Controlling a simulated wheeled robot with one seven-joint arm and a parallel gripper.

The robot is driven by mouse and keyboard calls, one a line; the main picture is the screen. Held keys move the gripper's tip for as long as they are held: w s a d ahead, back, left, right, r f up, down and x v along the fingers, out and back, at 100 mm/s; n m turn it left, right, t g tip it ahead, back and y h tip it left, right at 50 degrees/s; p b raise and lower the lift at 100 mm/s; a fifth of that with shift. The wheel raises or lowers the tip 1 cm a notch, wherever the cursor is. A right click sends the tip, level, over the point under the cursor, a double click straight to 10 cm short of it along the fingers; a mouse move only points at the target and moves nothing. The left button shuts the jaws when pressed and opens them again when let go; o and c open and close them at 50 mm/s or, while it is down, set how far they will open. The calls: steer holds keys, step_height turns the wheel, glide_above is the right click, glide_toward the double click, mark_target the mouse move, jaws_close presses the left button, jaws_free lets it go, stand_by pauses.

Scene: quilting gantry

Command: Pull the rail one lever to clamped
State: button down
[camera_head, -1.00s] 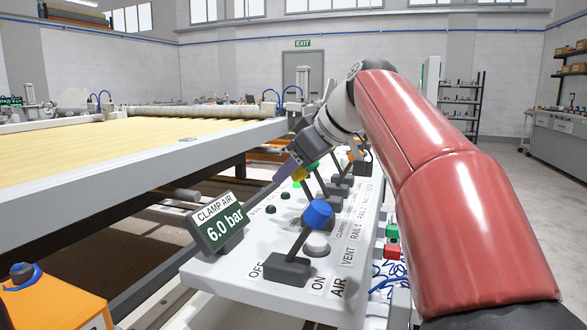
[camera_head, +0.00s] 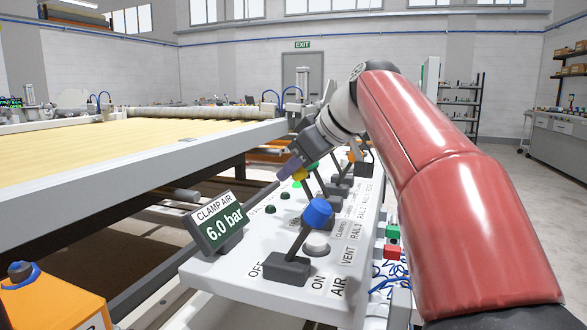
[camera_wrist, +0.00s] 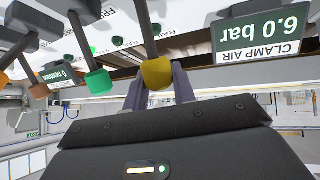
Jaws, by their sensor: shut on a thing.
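My gripper (camera_head: 293,169) is over the white control panel (camera_head: 225,275), shut on the yellow knob (camera_wrist: 157,74) of a lever. The knob sits between the two fingers in the wrist view. In the head view only a little of the yellow knob (camera_head: 301,173) shows beside a finger. Its black lever leans toward the bed side, and its base stands in the row behind the air lever. RAIL 1 lettering (camera_head: 356,230) is on the panel near this row. The lever's exact end position cannot be read.
The blue-knobbed air lever (camera_head: 318,212) stands just in front. The clamp air display (camera_head: 218,222) reads 6.0 bar. The yellow quilting bed (camera_head: 90,150) lies left.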

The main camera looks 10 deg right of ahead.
steer(key=d+t+y+b, duration=0.1)
steer(key=b, duration=0.1)
steer(key=s+d+t+y+b, duration=0.1)
steer(key=b, duration=0.2)
steer(key=s+d+m+t+y+b, duration=0.1)
steer(key=b, duration=0.2)
steer(key=shift+s+d+y, duration=0.2)
steer(key=shift+d+y, duration=0.1)
steer(key=shift+y, duration=0.1)
steer(key=shift+s+d+m+t+y+b, duration=0.1)
steer(key=shift+s+d+t+y+b, duration=0.3)
steer(key=shift+d+b, duration=0.45)
steer(key=shift+s+d+m+t+y+b, duration=0.1)
steer(key=shift+s+d+t+y+b, duration=0.35)
steer(key=shift+b, duration=0.75)
steer(key=shift+s+d+m+t+y+b, duration=0.1)
steer(key=shift+s+d+t+y+b, duration=0.25)
steer(key=shift+d+b, duration=0.55)
steer(key=shift+s, duration=0.2)
steer(key=c, duration=1.1)
jaws_free()
steer(key=shift+c, duration=0.2)
steer(key=shift+s, duration=0.1)
steer(key=v, duration=0.7)
steer(key=shift+s+d, duration=0.2)
